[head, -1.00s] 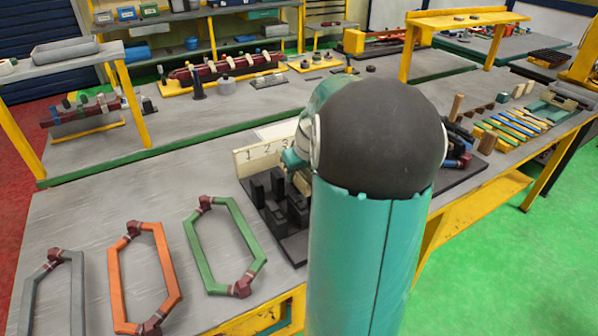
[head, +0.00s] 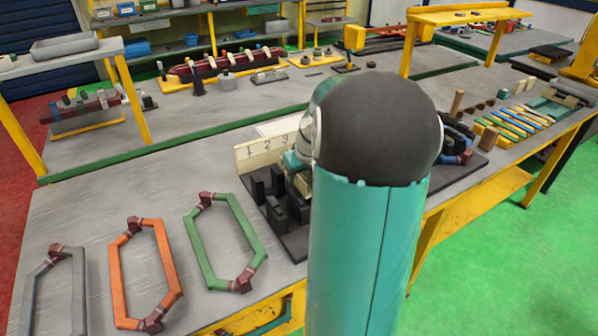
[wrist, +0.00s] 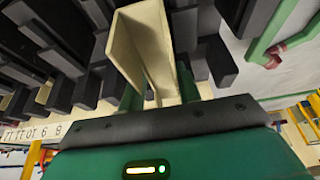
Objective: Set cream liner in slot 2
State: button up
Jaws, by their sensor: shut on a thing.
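The cream liner (wrist: 143,45) is a folded, open channel held in my gripper (wrist: 160,88), between its two green fingers. The liner stretches away from the fingers among the black stator teeth (wrist: 85,45) in the wrist view. I cannot tell whether its far end is in a slot or only above it. In the head view the black stator block (head: 268,212) stands behind my arm, which hides part of it. The cream number board (head: 265,148) with 1, 2 and 3 visible stands behind the block. My gripper is mostly hidden there.
Grey (head: 33,295), orange (head: 113,285) and green (head: 200,250) hexagonal coils lie on the bench left of the block. Coloured strips (head: 510,127) and a wooden block (head: 488,140) lie to the right. In the wrist view, a small cream piece (wrist: 44,92) shows between teeth.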

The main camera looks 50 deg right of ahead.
jog(key=shift+f, duration=0.25)
jog(key=shift+f, duration=0.35)
jog(key=shift+f, duration=0.65)
jog(key=o, duration=0.8)
jog(key=shift+o, duration=0.2)
jog(key=shift+r, duration=0.4)
jog(key=shift+r, duration=0.35)
